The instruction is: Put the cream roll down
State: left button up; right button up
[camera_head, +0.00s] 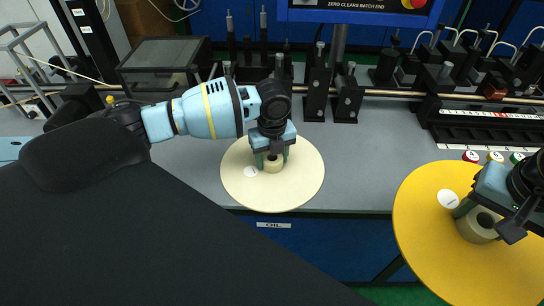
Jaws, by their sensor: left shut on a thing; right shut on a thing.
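The cream roll (300,190) is a flat, wide disc with a pale core (273,165) in its middle and a small white round label (251,171) beside it. It is level over the front of the grey bench; I cannot tell whether it touches the bench top. My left gripper (272,157) reaches down from above and is shut on the core. At the right, a larger yellow roll (430,240) shows, also with a pale core (478,226). My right gripper (482,213) is shut on that core. The yellow roll extends past the bench's front edge and is partly cut off.
The grey bench (360,160) is bare between the two rolls. Black fixtures with upright posts (318,85) line its back along a metal rail. Coloured round buttons (495,157) sit at the right, near the yellow roll. A dark box-like screen (165,55) stands at the back left.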

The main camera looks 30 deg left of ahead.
pick_arm(q)
jog(key=o, duration=1)
jog(key=shift+o, duration=0.2)
notch_tip(320, 180, up, 12)
jog(key=shift+p, duration=0.3)
pick_arm(e)
jog(key=shift+r, duration=0.9)
